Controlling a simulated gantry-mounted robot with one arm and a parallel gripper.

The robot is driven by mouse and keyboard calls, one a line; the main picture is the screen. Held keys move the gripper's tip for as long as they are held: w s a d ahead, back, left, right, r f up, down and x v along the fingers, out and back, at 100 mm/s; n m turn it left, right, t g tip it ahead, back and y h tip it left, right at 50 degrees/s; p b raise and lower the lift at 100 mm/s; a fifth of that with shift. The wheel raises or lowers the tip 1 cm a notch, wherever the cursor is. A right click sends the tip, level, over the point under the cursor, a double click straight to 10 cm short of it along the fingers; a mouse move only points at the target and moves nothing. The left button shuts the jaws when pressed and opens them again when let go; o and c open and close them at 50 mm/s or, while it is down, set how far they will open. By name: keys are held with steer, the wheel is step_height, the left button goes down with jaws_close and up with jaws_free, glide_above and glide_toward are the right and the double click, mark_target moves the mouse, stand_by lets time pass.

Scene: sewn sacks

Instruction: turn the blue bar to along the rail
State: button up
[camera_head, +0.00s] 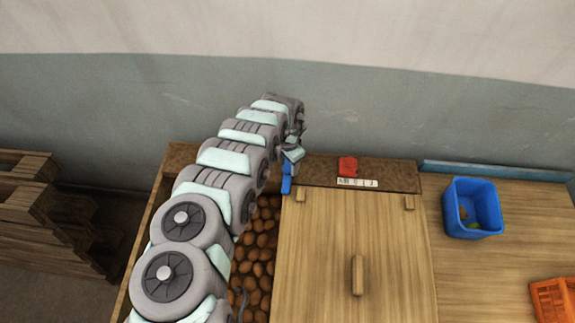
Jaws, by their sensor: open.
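A small blue bar (287,181) stands out at the left end of the brown rail (322,170), beside the top left corner of a wooden lid. In the picture it points up and down, across the rail's length. My gripper (293,157) is just above the bar's upper end, and my wrist hides part of that area. It is open; its fingertips are small and partly hidden. I cannot tell whether they touch the bar.
A red block (347,166) and a pale marked strip (357,183) are on the rail. The wooden lid (330,250) has a handle (357,275). Round brown things (258,262) fill the bin at left. A blue bin (449,212) and an orange crate (550,300) stand right.

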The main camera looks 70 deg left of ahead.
steer(key=shift+f, duration=0.65)
steer(key=shift+a+f, duration=0.1)
steer(key=shift+f, duration=0.05)
steer(key=shift+c, duration=0.4)
jaws_close()
stand_by(0.6)
